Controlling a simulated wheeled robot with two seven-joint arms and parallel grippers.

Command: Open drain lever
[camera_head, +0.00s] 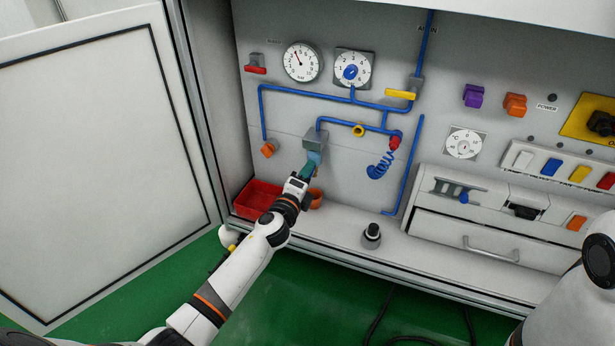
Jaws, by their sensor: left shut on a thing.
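My left gripper (305,174) reaches up to the back panel from below. It is shut on a small teal part (304,170) just under the grey block (315,139) with a blue lower piece (315,157) in the pipe line. The jaws hide much of this spot, so I cannot tell whether the teal part is the drain lever or which way it is turned. A red lever (256,70) sits level at the upper left of the panel, and a yellow lever (400,94) sits level on the blue pipe. My right gripper is not in view.
A red tray (258,197) and an orange round container (316,198) stand on the ledge beside my left wrist. A black knob-like fitting (372,233) stands farther right. A round gauge (301,62) is above. The white door (95,150) stands open at left.

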